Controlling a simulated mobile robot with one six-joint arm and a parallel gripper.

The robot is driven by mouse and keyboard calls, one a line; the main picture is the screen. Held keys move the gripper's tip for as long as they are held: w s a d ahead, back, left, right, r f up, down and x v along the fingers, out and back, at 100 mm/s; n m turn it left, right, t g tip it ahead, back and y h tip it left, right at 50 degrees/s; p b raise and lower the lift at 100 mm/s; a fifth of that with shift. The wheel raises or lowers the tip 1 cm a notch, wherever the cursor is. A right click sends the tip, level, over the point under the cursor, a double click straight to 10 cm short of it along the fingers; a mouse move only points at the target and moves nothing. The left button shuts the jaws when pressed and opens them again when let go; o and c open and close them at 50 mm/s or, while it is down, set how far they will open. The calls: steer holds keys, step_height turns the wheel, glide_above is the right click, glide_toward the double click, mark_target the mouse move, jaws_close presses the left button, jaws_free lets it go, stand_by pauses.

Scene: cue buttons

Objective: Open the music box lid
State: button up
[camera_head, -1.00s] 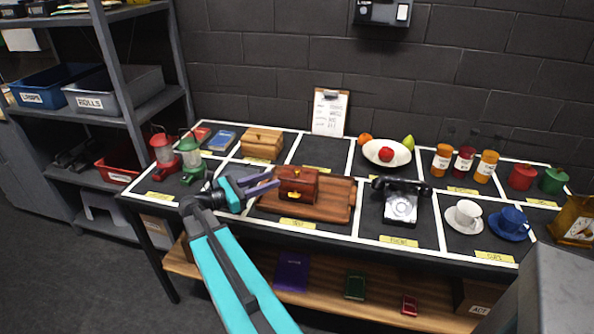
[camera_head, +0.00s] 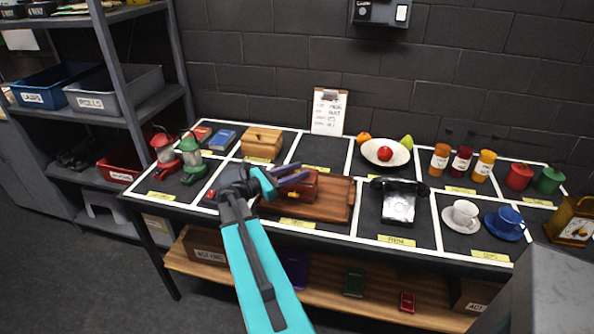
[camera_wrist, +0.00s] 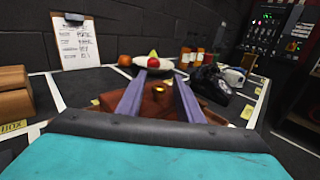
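The music box (camera_head: 305,189) is a small reddish-brown wooden box on a wooden board (camera_head: 334,203) on the table. Its lid looks closed, though my gripper hides part of it. My gripper (camera_head: 291,175) is at the box's left and upper side, its two purple fingers pointing right over the box. In the wrist view my gripper (camera_wrist: 158,92) has its fingers apart, with the box (camera_wrist: 157,105) showing between and below them and a small brass-coloured spot on it. I cannot tell whether the fingers touch the box.
A black telephone (camera_head: 399,201) stands right of the board. A wooden box (camera_head: 262,143) sits behind, and red and green lanterns (camera_head: 191,158) stand to the left. A white fruit bowl (camera_head: 386,153) and a clipboard (camera_head: 328,112) are at the back. The cell behind the board looks clear.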

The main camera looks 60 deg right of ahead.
steer(key=shift+c, duration=0.2)
steer(key=shift+d, duration=0.1)
jaws_close()
